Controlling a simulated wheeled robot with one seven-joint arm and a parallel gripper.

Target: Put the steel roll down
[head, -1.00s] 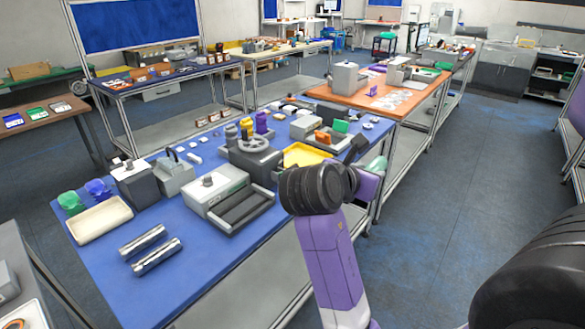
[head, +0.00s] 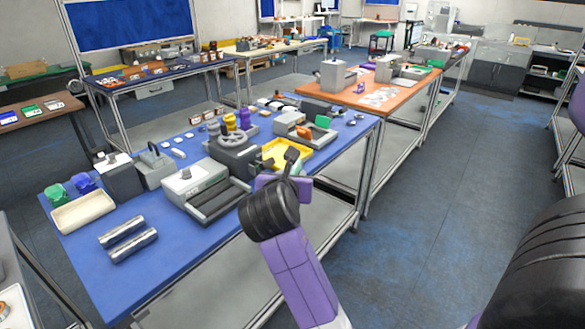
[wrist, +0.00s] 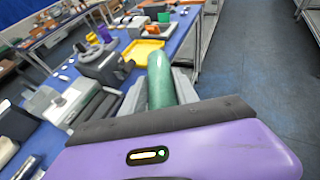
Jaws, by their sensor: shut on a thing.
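In the wrist view a green, round-ended cylinder (wrist: 160,78) sits between the two grey fingers of my gripper (wrist: 160,92), which is shut on it. It is held at the near edge of the blue table (head: 120,278); whether it touches anything cannot be told. In the head view my gripper is mostly hidden behind my own wrist, and the held cylinder does not show clearly. Two shiny steel rolls, a far one (head: 121,231) and a near one (head: 133,246), lie side by side on the left front of the blue table, well away from my gripper.
A cream tray (head: 83,213) stands behind the steel rolls. A grey machine with a dark bed (head: 196,182) and a yellow tray (head: 288,153) stand farther along the table. Bare blue surface lies around the rolls. Open floor (head: 440,210) is on the right.

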